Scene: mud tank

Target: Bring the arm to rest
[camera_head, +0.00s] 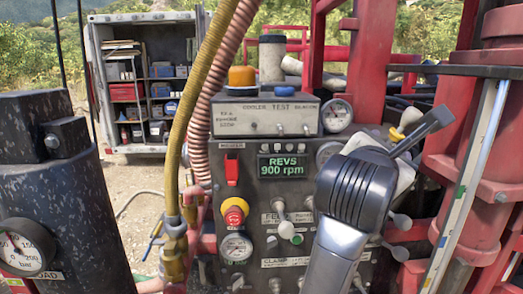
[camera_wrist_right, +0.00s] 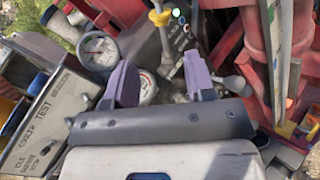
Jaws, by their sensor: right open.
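My right arm comes up from the bottom of the head view, with its dark wrist in front of the right part of the control panel (camera_head: 330,262). My right gripper (camera_head: 428,126) points up and to the right, near the red frame. In the right wrist view, the gripper (camera_wrist_right: 160,82) shows two separated purple-grey fingers with nothing held between them. Round gauges (camera_wrist_right: 98,50) and panel levers lie beyond the fingers. The wrist hides part of the panel's right side. My left gripper is not in view.
The panel carries a red stop button (camera_head: 235,212), a display (camera_head: 282,166) reading 900 rpm and a lever (camera_head: 285,228). A cooler test box (camera_head: 262,116) sits on top. Hoses (camera_head: 205,85) hang left of it. Red steelwork (camera_head: 495,130) stands close on the right.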

